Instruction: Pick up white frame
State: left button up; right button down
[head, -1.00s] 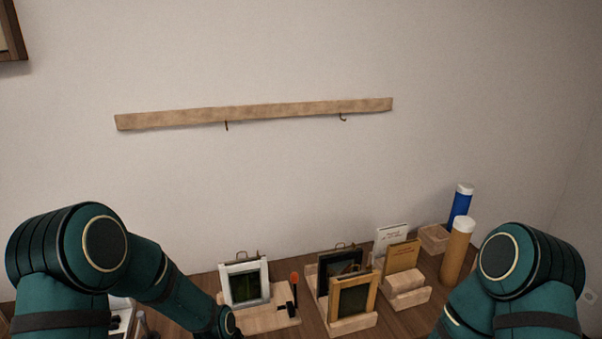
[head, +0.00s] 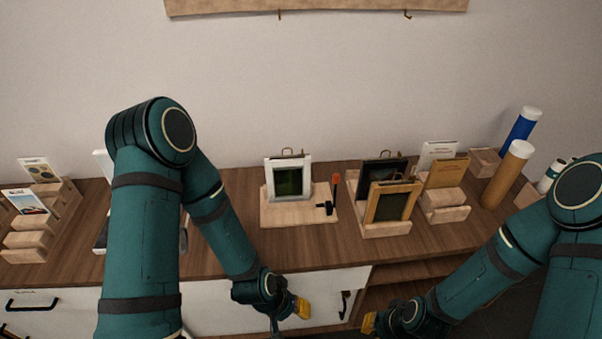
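The white frame (head: 289,181) stands upright, with a dark green picture inside it and a metal hanger at its top. It stands on a light wooden stand (head: 284,213) near the middle of the tabletop. My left gripper (head: 298,309) is in front of the table's front edge, below the frame and apart from it. My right gripper (head: 370,322) is further right, also in front of the table. Only part of each gripper shows, with yellow tips, and their opening cannot be made out. Neither shows anything held.
A gold frame (head: 392,203) and a dark frame (head: 383,169) stand in a wooden rack to the right. Blue (head: 521,125) and tan (head: 507,174) tubes stand at far right. Bare tabletop lies before the stand.

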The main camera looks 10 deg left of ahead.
aim_at(288, 177)
jog(key=j+z, duration=0.1)
jog(key=z, duration=1.25)
jog(key=k+j, duration=0.2)
jog(key=j, duration=0.2)
jog(key=k+j, duration=0.2)
jog(key=j, duration=0.2)
jog(key=k+j+z, duration=0.1)
jog(key=j, duration=0.3)
jog(key=k+j, duration=0.3)
jog(key=i+l, duration=0.25)
jog(key=i, duration=0.2)
